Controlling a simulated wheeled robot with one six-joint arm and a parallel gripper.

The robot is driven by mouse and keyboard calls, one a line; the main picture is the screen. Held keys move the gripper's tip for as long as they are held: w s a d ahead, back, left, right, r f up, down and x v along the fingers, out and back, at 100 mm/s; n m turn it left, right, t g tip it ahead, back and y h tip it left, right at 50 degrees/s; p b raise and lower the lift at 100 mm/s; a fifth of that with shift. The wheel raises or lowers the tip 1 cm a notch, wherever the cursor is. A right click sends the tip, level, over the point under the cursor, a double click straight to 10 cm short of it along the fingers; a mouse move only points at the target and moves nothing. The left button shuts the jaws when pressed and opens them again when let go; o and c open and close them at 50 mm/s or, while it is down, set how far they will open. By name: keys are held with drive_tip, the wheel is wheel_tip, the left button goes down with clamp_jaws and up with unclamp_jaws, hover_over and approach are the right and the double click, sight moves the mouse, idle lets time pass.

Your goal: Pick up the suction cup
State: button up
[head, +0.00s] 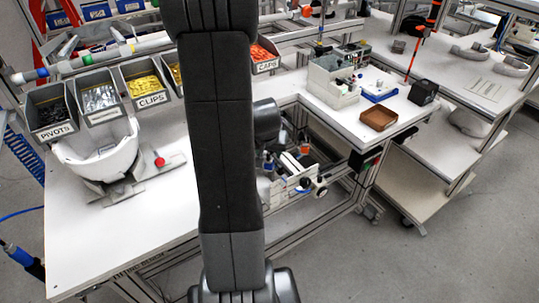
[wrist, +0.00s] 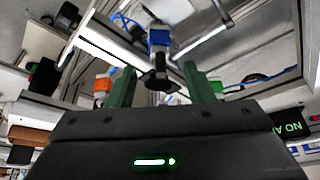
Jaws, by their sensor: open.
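My gripper (wrist: 160,74) shows in the wrist view with its two green fingers apart. Between and just beyond the fingertips is a piece with a blue and white body (wrist: 159,40) and a dark, rounded end; it looks like the suction cup, but I cannot be sure. No finger visibly grips it. In the head view my arm covers the middle of the picture and I cannot make out the gripper. Small blue-marked tools (head: 268,163) sit in a low rack just right of the arm; I cannot tell which one is the suction cup.
A white helmet shell (head: 98,158) stands on a holder on the left workbench (head: 90,245), beside a red knob (head: 160,161). Labelled bins (head: 50,130) line its back. A brown tray (head: 379,119) and a black box (head: 423,92) sit on the right table. Floor is clear at lower right.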

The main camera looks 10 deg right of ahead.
drive_tip(key=shift+x, duration=1.35)
clamp_jaws()
